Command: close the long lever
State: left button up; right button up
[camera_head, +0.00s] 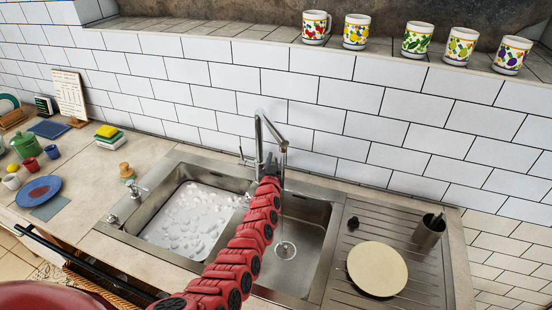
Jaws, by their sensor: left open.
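The tall metal faucet (259,135) stands at the back of the sink, between the two basins. A thin metal lever (241,154) sticks up on the left side of its base. My left gripper (268,178) is at the end of the red arm, over the sink in front of the faucet, just right of the lever. It is open, though its fingers are small and hard to make out. A thin streak, perhaps running water, hangs below the spout end above the right basin (318,212). My right gripper is out of view.
The left basin (178,184) holds foamy water. A round cream board (377,268) and a metal cup (429,231) are on the drainboard at right. Sponges (108,134) and a stopper-like item (126,171) sit on the left counter. Several mugs (357,31) line the ledge above.

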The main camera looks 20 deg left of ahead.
pick_arm(q)
jog(key=shift+w, duration=0.1)
jog(key=shift+r, duration=0.1)
grip_shut()
dwell(1.4)
